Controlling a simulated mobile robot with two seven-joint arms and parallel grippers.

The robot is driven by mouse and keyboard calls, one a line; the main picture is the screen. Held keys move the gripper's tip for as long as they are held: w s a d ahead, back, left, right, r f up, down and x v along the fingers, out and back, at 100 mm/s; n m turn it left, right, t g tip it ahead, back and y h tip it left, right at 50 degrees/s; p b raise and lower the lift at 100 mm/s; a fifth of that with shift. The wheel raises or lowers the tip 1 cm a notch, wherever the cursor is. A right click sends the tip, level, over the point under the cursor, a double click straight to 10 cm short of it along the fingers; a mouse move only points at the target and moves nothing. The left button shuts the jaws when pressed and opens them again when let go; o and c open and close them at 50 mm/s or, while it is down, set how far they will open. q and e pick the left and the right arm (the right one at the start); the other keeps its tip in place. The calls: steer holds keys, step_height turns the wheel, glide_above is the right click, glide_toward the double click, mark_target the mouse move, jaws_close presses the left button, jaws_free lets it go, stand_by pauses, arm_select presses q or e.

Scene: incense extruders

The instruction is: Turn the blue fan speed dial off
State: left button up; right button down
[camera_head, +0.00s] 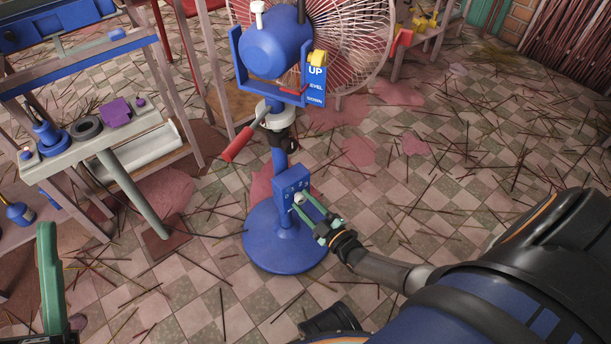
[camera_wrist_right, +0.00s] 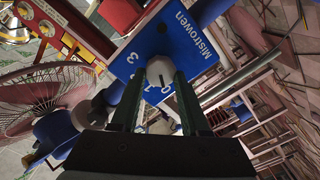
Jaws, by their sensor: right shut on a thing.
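The blue pedestal fan (camera_head: 277,48) stands upright on a round blue base (camera_head: 280,245). A blue control box (camera_head: 287,185) sits low on its pole and carries a small pale dial (camera_head: 299,198). In the right wrist view the dial (camera_wrist_right: 159,70) sits on the blue panel (camera_wrist_right: 155,48), marked "Mistrowen" with numerals around the dial. My right gripper (camera_head: 304,204) is shut on the dial, one green finger on each side. The dial's exact setting is hard to read. Part of my left gripper (camera_head: 50,280), green, shows at the lower left; its opening is not visible.
A workbench (camera_head: 95,150) with a purple block (camera_head: 115,111) and a dark ring (camera_head: 86,128) stands at left. A red-handled lever (camera_head: 237,145) juts from the pole above the box. Thin sticks lie scattered on the checkered floor; the floor right of the fan is otherwise open.

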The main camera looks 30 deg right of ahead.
stand_by(0.4)
steer(key=shift+c, duration=2)
jaws_free()
steer(key=s+d+p, duration=0.1)
steer(key=s+p, duration=0.2)
steer(key=s, duration=0.9)
steer(key=shift+s, duration=0.25)
